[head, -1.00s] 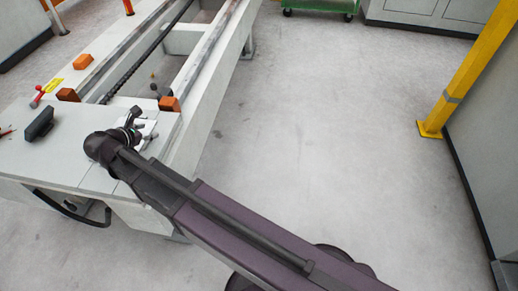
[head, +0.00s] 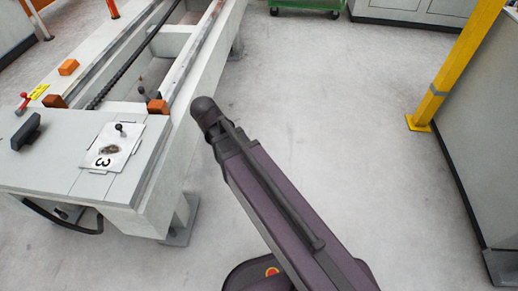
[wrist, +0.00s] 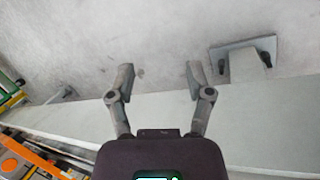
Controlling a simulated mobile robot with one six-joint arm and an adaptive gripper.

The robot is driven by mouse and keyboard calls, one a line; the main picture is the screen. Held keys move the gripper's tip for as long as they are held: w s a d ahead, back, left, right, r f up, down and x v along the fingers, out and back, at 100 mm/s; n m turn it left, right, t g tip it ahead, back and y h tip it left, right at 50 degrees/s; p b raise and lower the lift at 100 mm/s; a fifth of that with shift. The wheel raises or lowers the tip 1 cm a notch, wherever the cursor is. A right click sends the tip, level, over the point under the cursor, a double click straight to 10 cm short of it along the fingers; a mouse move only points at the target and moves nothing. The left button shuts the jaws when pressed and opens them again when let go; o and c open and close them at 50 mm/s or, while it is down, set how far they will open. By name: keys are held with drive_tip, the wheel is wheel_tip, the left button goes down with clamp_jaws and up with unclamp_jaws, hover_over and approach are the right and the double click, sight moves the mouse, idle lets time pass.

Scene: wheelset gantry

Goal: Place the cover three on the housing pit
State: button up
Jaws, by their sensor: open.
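Cover three (head: 126,136) is a white plate marked with a black 3, with a dark knob standing on it. It lies flat on the grey end deck of the gantry in the head view. A dark patch shows on its face. I cannot make out the housing pit or tell whether the plate lies over it. My gripper (wrist: 160,66) is open and empty in the wrist view, over the gantry's edge and the floor. In the head view my arm hides it, to the right of the cover and apart from it.
A dark block (head: 27,132) and a red-handled lever (head: 23,102) sit left of the cover. Orange blocks (head: 68,67) line the gantry rails. A yellow post (head: 455,75) and grey cabinet (head: 480,140) stand at right.

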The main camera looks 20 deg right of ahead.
drive_tip(key=s+d+f+m+g+y, duration=0.1)
drive_tip(key=s+d+m+y, duration=0.2)
drive_tip(key=s+d+m, duration=0.3)
drive_tip(key=shift+d+m+g+y, duration=0.3)
drive_tip(key=shift+d+m+g, duration=0.1)
drive_tip(key=shift+d+m, duration=1.15)
